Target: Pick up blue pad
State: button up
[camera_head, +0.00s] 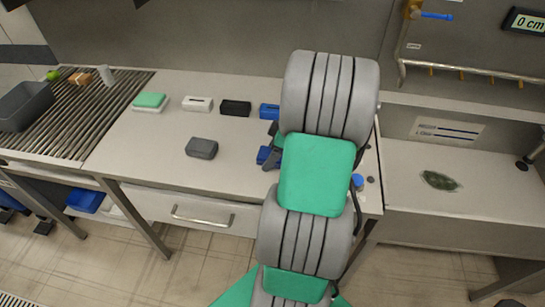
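A small blue block (269,110) stands at the right end of a row on the table, its right side hidden by my arm. A second blue piece (263,155) shows nearer the front, mostly hidden behind my arm. I cannot tell for sure which of the two is the blue pad. Dark parts of my gripper (274,138) show at the left edge of my arm, between and close to these two blue things. The fingertips are hidden, so I cannot see whether it is open or holds anything.
The table (140,140) also bears a green-and-white pad (149,101), a white block (197,103), a black block (235,107) and a grey block (201,148). A roller conveyor with a grey crate (24,108) is at left. A small blue round thing (357,181) lies right of my arm.

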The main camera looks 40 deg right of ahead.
aim_at(267, 152)
jog(key=c, duration=1.3)
jog(key=shift+r, duration=0.1)
jog(key=shift+r, duration=0.25)
notch_tip(267, 152, up, 2)
jog(key=shift+r+b, duration=0.25)
jog(key=shift+b, duration=0.35)
jog(key=s+r, duration=0.1)
jog(key=r, duration=0.1)
jog(key=s+d+r, duration=0.1)
jog(key=s+r, duration=0.1)
jog(key=shift+s+d, duration=0.1)
jog(key=shift+s, duration=0.15)
jog(key=s+d+r, duration=0.2)
jog(key=s+r, duration=0.4)
jog(key=s, duration=0.4)
jog(key=shift+d, duration=0.35)
